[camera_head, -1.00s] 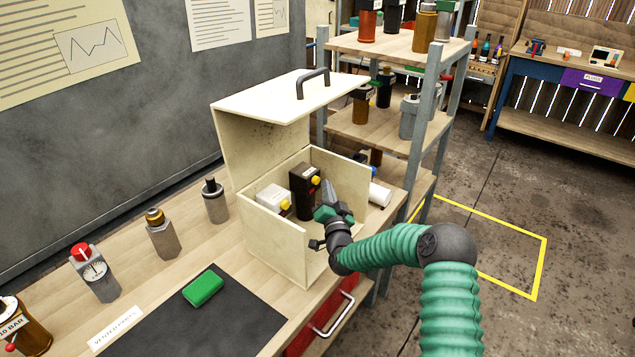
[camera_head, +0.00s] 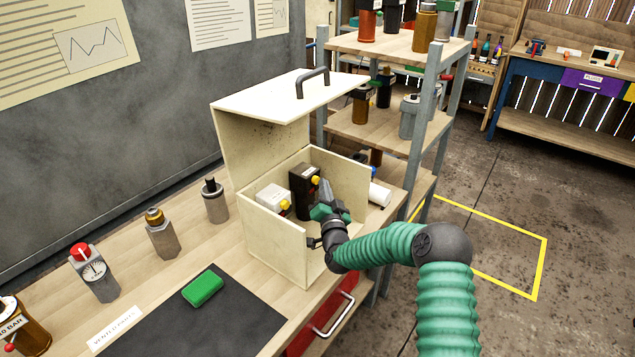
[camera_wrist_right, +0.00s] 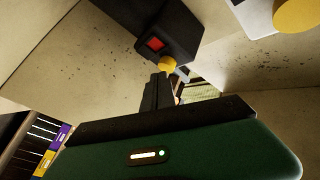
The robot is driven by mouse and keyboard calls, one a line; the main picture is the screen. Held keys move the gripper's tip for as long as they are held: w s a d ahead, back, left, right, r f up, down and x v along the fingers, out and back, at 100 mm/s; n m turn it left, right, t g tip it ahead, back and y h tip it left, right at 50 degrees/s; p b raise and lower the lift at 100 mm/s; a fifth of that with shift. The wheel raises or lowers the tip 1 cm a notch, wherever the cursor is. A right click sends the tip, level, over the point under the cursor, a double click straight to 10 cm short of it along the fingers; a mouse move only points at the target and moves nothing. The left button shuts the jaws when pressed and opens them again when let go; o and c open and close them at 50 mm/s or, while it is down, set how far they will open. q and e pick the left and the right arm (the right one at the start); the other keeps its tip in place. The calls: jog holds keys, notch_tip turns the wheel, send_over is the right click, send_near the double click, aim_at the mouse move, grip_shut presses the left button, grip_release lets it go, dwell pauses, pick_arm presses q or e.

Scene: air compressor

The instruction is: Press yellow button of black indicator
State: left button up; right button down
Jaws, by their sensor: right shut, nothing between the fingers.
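The black indicator (camera_head: 303,194) stands upright inside the open wooden box (camera_head: 275,240). Its yellow button (camera_head: 315,180) is on the upper part of its face. In the right wrist view the black indicator (camera_wrist_right: 180,28) shows a red square and the yellow button (camera_wrist_right: 168,64). My right gripper (camera_head: 326,188) is inside the box, shut and empty. In the right wrist view its fingertips (camera_wrist_right: 162,76) are just below the yellow button; I cannot tell whether they touch it. My left gripper is not in view.
A white unit (camera_head: 272,196) with its own yellow knob stands left of the black indicator. The box walls surround my gripper, and the raised lid (camera_head: 285,95) is above. A metal-framed shelf (camera_head: 430,110) stands behind.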

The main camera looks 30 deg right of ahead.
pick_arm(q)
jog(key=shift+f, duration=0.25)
pick_arm(e)
jog(key=shift+w+a, duration=0.25)
jog(key=shift+w, duration=0.3)
dwell(0.4)
jog(key=shift+s, duration=0.1)
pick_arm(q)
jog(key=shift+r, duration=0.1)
pick_arm(e)
jog(key=shift+s+d, duration=0.45)
jog(key=shift+s, duration=0.4)
jog(key=shift+s, duration=0.1)
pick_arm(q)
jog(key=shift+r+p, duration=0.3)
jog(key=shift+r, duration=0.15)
pick_arm(e)
jog(key=s, duration=0.1)
jog(key=s+d, duration=0.1)
jog(key=s, duration=0.1)
jog(key=s+d, duration=0.1)
jog(key=shift+s, duration=0.2)
jog(key=shift+f, duration=0.1)
